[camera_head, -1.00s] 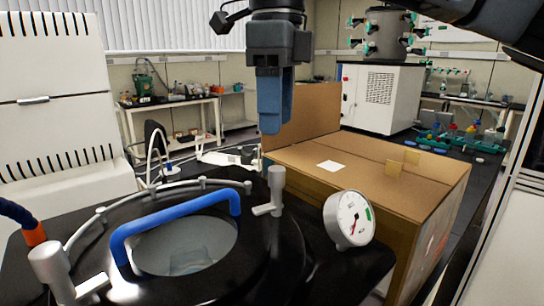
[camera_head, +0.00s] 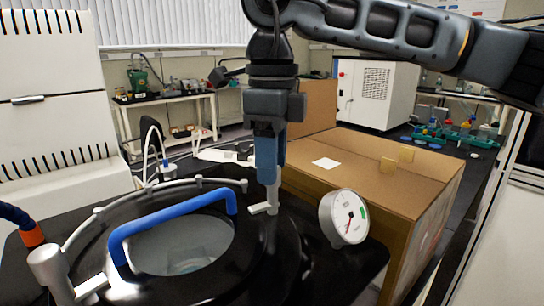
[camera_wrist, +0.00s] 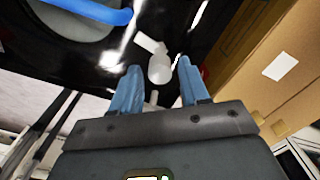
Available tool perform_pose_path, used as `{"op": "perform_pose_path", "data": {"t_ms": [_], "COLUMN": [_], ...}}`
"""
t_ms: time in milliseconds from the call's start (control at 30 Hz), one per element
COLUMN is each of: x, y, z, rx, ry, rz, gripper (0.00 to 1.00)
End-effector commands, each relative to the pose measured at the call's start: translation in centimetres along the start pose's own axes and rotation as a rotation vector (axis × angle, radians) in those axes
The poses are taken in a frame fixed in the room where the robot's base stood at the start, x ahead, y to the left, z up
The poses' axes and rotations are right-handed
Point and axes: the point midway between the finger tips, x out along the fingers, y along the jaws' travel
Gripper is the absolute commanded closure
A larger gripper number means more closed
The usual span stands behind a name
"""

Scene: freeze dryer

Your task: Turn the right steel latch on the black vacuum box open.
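The black vacuum box (camera_head: 287,262) has a round lid with a blue handle (camera_head: 170,226) over a clear window. The right steel latch (camera_head: 272,203) stands at the lid's right edge, its short lever pointing left in the head view. It also shows in the wrist view as a pale round post (camera_wrist: 161,69) with its lever. The left steel latch (camera_head: 50,272) is at the lower left. My gripper (camera_head: 268,180) points down over the right latch. In the wrist view, its blue fingers (camera_wrist: 159,66) are apart, with the post between their tips. Contact cannot be told.
A round pressure gauge (camera_head: 345,218) stands just right of the latch. A cardboard box (camera_head: 390,190) lies behind and right of it. A hose (camera_head: 18,217) with an orange end is at the left. A white machine (camera_head: 372,95) stands at the back.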

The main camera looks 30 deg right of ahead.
Motion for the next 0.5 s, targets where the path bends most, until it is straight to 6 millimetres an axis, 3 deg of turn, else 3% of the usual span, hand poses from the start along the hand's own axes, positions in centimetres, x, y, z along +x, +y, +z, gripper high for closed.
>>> {"op": "perform_pose_path", "data": {"t_ms": [433,500], "x": [-0.03,-0.04], "y": [0.00,0.00], "z": [0.01,0.01], "rx": [0.000,0.000], "ry": [0.000,0.000], "rz": [0.000,0.000], "gripper": [0.98,1.00]}}
